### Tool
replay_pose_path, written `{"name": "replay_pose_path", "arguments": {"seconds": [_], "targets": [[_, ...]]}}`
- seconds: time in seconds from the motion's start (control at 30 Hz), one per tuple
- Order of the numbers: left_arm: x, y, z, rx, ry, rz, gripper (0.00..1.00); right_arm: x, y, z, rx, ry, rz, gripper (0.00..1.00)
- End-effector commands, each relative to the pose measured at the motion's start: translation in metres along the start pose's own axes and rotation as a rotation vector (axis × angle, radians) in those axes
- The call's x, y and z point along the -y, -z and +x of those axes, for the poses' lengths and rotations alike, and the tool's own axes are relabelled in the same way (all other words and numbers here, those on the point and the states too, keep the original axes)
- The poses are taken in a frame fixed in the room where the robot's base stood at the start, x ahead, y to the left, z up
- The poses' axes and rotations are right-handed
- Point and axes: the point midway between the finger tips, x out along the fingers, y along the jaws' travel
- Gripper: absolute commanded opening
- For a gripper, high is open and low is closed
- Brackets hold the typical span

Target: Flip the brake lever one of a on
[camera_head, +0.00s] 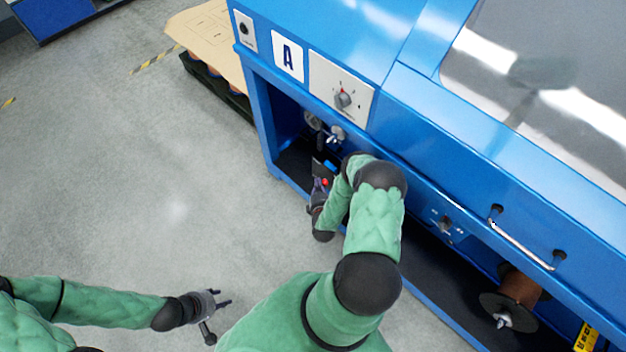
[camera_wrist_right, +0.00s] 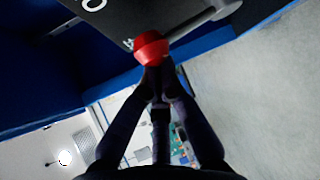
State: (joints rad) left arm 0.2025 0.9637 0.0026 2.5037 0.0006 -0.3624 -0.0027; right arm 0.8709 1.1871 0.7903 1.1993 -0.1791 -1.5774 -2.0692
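A red ball knob (camera_wrist_right: 151,47) is the end of the brake lever, whose grey rod (camera_wrist_right: 195,24) runs off to the upper right beneath a dark panel. In the head view, the red knob shows as a small red spot inside the blue machine's lower opening, under the A label (camera_head: 288,57). My right gripper (camera_wrist_right: 161,76) has its fingertips close together, right at the knob. Whether they grip the knob or only touch it is not clear. In the head view, my right gripper (camera_head: 322,172) is partly hidden in the opening. My left gripper (camera_head: 226,298) is open and empty over the floor.
Above the opening is a control panel with a rotary switch (camera_head: 343,99). A metal handle (camera_head: 522,243) and a spool (camera_head: 515,297) are farther right on the machine. A cardboard-topped pallet (camera_head: 215,40) stands behind. The floor at left is clear.

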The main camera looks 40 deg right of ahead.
Motion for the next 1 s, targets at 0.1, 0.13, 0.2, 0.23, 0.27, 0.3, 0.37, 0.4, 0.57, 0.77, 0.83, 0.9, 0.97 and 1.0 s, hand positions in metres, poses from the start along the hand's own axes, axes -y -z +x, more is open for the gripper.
{"name": "replay_pose_path", "arguments": {"seconds": [0.1, 0.13, 0.2, 0.23, 0.27, 0.3, 0.37, 0.4, 0.57, 0.77, 0.83, 0.9, 0.97, 1.0], "targets": [[0.0, 0.0, 0.001, 0.0, 0.0, 0.0, 0.4, 0.004, -0.005, -0.004, 0.002, 0.0, 0.0, 0.0], [0.0, 0.0, 0.001, 0.0, 0.0, 0.0, 0.4, 0.005, -0.005, -0.005, 0.001, 0.001, 0.0, 0.0], [0.0, 0.0, 0.001, 0.0, 0.0, 0.0, 0.4, 0.006, -0.007, -0.007, 0.001, 0.0, 0.0, 0.0], [0.0, 0.0, 0.001, 0.0, 0.0, 0.0, 0.4, 0.007, -0.007, -0.008, 0.001, 0.0, 0.0, 0.0], [0.0, 0.0, 0.001, 0.0, 0.0, 0.0, 0.4, 0.008, -0.007, -0.009, 0.0, 0.0, 0.0, 0.0], [0.0, 0.0, 0.001, 0.0, 0.0, 0.0, 0.4, 0.008, -0.008, -0.009, 0.0, 0.0, 0.0, 0.0], [0.001, 0.0, 0.001, 0.0, 0.0, 0.0, 0.4, 0.009, -0.009, -0.01, -0.001, 0.0, 0.0, 0.0], [0.001, 0.0, 0.001, 0.0, 0.0, 0.0, 0.4, 0.01, -0.009, -0.011, -0.001, 0.0, 0.0, 0.0], [0.001, 0.0, 0.001, -0.001, 0.0, 0.0, 0.4, 0.011, -0.01, -0.012, -0.001, 0.0, -0.001, 0.0], [0.001, 0.0, 0.001, -0.001, 0.0, 0.0, 0.4, 0.011, -0.01, -0.012, -0.001, 0.0, 0.0, 0.0], [0.001, 0.0, 0.001, -0.001, 0.0, 0.0, 0.4, 0.011, -0.01, -0.012, -0.001, 0.001, 0.0, 0.0], [0.001, 0.0, 0.001, -0.001, 0.0, 0.0, 0.4, 0.011, -0.01, -0.013, -0.001, 0.001, 0.0, 0.0], [0.001, 0.0, 0.001, -0.001, 0.0, 0.0, 0.4, 0.012, -0.01, -0.013, -0.001, 0.001, 0.0, 0.0], [0.001, 0.0, 0.001, -0.001, 0.0, 0.0, 0.4, 0.012, -0.01, -0.013, -0.001, 0.001, 0.0, 0.0]]}}
